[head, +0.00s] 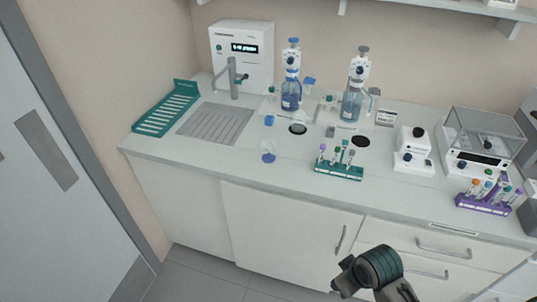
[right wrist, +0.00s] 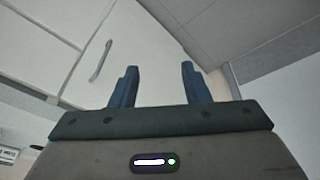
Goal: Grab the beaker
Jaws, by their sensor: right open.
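A small clear beaker (head: 268,152) with a bluish bottom stands on the white counter, near its front edge and left of the green tube rack (head: 338,172). My right arm is low in front of the cabinet in the head view, well apart from the beaker. My right gripper (right wrist: 158,72) is open in the right wrist view, with nothing between its two blue fingers. The beaker is not in the right wrist view. My left gripper is in neither view.
A sink (head: 215,122) and green drying rack (head: 166,108) are at the left. A purple tube rack (head: 483,204) and a balance (head: 480,140) are at the right. The counter around the beaker is mostly clear.

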